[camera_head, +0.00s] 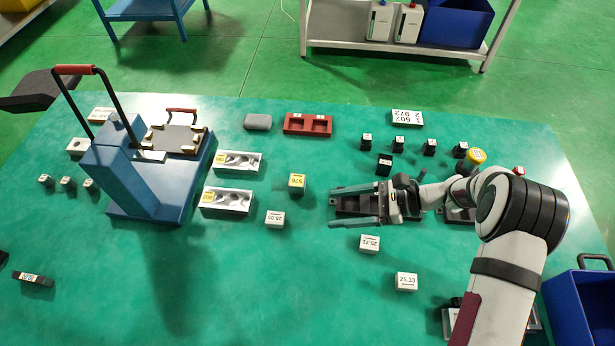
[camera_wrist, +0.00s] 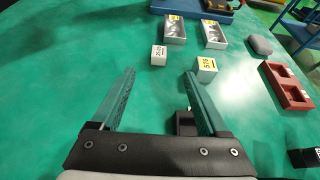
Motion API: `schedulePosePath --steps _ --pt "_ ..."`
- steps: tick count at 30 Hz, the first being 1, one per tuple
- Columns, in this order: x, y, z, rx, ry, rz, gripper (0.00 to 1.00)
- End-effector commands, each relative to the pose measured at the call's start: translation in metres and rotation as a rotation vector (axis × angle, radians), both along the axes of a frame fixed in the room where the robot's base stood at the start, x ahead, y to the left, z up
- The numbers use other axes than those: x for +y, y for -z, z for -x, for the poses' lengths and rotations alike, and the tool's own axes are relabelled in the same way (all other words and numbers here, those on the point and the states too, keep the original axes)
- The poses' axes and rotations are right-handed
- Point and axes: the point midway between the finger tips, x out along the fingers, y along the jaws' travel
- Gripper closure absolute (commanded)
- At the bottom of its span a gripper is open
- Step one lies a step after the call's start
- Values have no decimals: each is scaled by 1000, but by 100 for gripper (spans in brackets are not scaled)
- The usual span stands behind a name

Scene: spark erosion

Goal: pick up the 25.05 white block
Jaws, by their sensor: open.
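The white block labelled 25.05 (camera_head: 275,219) sits on the green table, left of my gripper and below the yellow-topped 576 block. In the wrist view the 25.05 block (camera_wrist: 158,55) stands ahead of the fingertips, roughly in line with the gap between them. My gripper (camera_head: 332,206) is open and empty, with its two long green fingers pointing left above a dark tray. In the wrist view the fingers of my gripper (camera_wrist: 160,75) are spread wide, and the block is beyond them, apart from both.
The 576 block (camera_head: 297,184) stands close by, up and right of the 25.05 block. Two white trays (camera_head: 207,197) lie to the left. White blocks 25.71 (camera_head: 369,243) and 25.33 (camera_head: 406,281) stand nearer the front. The front middle of the table is clear.

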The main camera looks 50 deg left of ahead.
Motion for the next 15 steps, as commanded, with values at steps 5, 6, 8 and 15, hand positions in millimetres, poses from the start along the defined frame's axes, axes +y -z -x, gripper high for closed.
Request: schedulePosePath --steps 5,6,8,15 --pt "25 19 23 21 2 -3 22" --pt "33 24 31 21 1 -3 22" --pt "44 32 43 21 0 -1 22" --pt "72 49 70 19 4 -3 22"
